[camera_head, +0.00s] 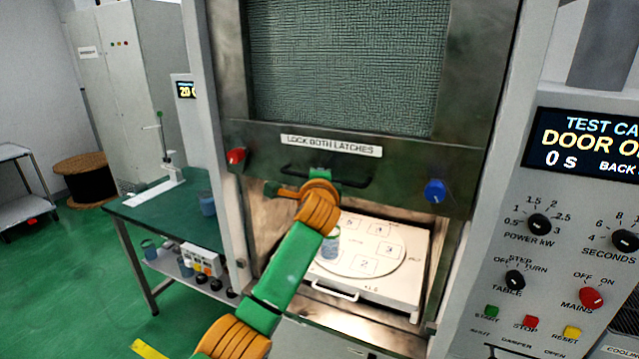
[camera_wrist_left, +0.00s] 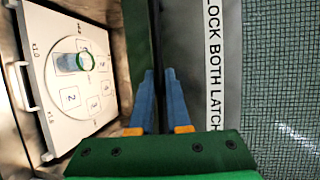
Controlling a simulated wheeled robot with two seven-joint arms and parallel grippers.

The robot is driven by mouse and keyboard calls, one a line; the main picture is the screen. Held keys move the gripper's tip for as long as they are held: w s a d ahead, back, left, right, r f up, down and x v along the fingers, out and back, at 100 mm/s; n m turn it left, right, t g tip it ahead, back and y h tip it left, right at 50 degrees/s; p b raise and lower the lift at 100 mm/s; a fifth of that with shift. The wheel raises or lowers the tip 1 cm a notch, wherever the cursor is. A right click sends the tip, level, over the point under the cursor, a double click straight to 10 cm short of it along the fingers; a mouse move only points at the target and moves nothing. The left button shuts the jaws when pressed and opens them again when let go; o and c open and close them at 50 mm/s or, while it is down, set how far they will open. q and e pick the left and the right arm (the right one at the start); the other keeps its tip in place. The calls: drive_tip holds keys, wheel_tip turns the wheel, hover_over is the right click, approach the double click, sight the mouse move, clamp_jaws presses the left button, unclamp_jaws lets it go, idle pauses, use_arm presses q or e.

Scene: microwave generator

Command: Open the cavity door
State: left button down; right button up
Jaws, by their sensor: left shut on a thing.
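The cavity door (camera_head: 345,68), with a mesh window and a "LOCK BOTH LATCHES" label, stands raised, with the lower part of the cavity (camera_head: 262,225) open beneath it. The display (camera_head: 590,145) reads "DOOR O…", cut off at the picture edge. A dark bar handle (camera_head: 355,180) runs along the door's lower part. My left gripper (camera_head: 321,173) is at this handle, shut on it. In the left wrist view my left gripper (camera_wrist_left: 160,75) has its blue fingers close together beside the label; the handle between them is mostly hidden. My right gripper is in neither view.
A red latch knob (camera_head: 236,156) and a blue one (camera_head: 434,191) sit on the door. Inside, a white tray (camera_head: 408,290) carries a numbered turntable and a beaker (camera_head: 330,245). A control panel (camera_head: 545,270) is at right, a green table (camera_head: 150,215) at left.

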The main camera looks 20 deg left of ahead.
use_arm(q)
drive_tip(key=c, duration=0.9)
unclamp_jaws()
drive_tip(key=shift+s, duration=0.1)
drive_tip(key=b+v, duration=0.4)
drive_tip(key=v, duration=0.3)
drive_tip(key=shift+r, duration=0.1)
